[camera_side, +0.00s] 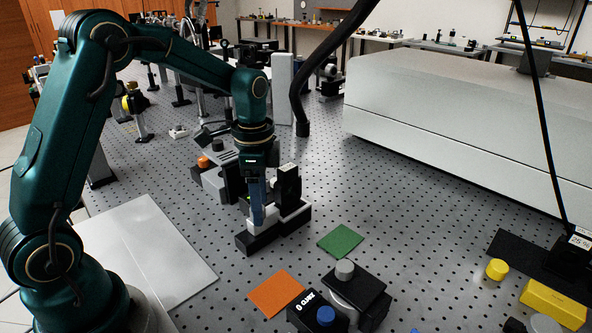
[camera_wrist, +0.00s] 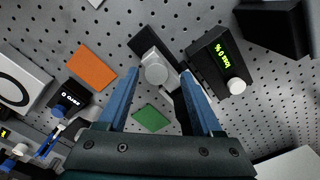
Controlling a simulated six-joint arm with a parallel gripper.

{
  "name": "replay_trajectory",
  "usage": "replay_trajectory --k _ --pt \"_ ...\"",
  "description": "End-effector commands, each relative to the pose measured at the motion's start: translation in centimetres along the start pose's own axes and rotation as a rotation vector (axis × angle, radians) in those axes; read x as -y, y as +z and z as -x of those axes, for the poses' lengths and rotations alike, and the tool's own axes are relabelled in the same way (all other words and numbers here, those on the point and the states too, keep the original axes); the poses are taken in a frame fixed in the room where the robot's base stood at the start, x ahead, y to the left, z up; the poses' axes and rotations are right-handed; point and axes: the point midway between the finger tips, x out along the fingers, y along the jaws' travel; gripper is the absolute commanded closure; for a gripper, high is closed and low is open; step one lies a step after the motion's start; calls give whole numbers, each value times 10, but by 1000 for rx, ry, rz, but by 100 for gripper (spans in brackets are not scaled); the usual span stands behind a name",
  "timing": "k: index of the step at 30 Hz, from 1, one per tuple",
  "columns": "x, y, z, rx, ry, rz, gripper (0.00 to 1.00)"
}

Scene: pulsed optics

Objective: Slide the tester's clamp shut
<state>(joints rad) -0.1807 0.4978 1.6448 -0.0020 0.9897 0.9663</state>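The tester appears to be the black base rail (camera_side: 246,243) with a black upright block (camera_side: 289,182) on it. A pale grey sliding block (camera_side: 263,224) sits on the rail and looks like the clamp. In the wrist view the grey clamp piece (camera_wrist: 155,72) has a round post on top, and the black display box (camera_wrist: 217,62) shows green digits to its right. My gripper (camera_side: 258,218) points down at the clamp. In the wrist view my gripper's blue fingers (camera_wrist: 160,72) are apart, one on each side of the post. Whether they touch it cannot be told.
A green square (camera_side: 340,241) and an orange square (camera_side: 276,292) lie in front. A black unit with a blue knob (camera_side: 325,316) is at front centre. A grey-green device (camera_side: 213,155) stands behind my gripper. A large white enclosure (camera_side: 450,120) bounds the right; perforated table lies between.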

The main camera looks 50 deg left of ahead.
Motion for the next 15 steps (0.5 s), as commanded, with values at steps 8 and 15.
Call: replay_trajectory --k 8,15 --pt "-1 1 2 3 3 -1 34" --pt "0 0 32 0 -2 0 34"
